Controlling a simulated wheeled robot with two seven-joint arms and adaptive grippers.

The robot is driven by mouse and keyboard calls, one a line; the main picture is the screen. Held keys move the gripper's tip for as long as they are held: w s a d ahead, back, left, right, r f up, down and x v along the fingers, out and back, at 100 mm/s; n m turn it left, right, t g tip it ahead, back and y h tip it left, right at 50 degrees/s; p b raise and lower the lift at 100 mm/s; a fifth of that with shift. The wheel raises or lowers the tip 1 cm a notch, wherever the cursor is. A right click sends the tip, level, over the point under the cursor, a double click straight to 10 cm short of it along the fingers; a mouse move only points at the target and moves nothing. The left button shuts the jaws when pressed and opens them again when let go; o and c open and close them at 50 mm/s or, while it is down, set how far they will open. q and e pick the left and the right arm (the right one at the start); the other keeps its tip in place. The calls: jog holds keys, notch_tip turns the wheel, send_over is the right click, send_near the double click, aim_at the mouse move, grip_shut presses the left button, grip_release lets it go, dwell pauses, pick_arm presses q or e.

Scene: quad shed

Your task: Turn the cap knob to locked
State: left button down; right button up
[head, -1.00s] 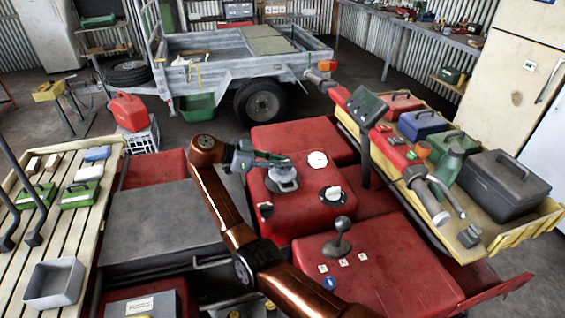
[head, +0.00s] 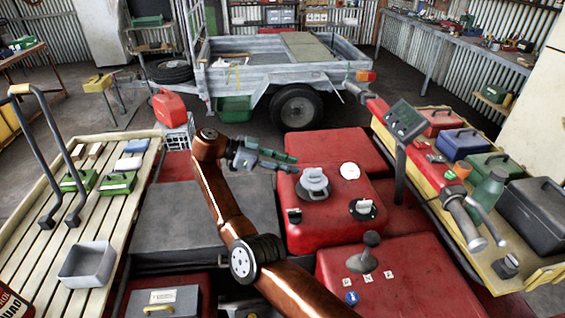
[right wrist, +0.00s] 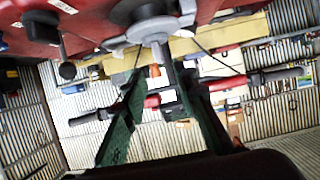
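The grey cap knob (head: 314,180) sits on a round grey base on top of the red tank (head: 300,236). My right gripper (head: 294,163) is just left of and behind the knob in the head view, fingers pointing right. In the right wrist view its two green fingers (right wrist: 163,80) are spread apart and empty. The knob's grey bar (right wrist: 162,62) shows beyond and between the fingertips there, with no visible contact. Any lock mark by the knob is too small to read. My left gripper is not in view.
A white-marked dial knob (head: 363,209) and a white disc (head: 349,171) are close by on the red body. A black ball lever (head: 371,243) rises in front. A display on a post (head: 404,121) and a yellow tray of toolboxes (head: 540,262) stand right.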

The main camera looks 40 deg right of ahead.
jog(key=shift+v, duration=1.4)
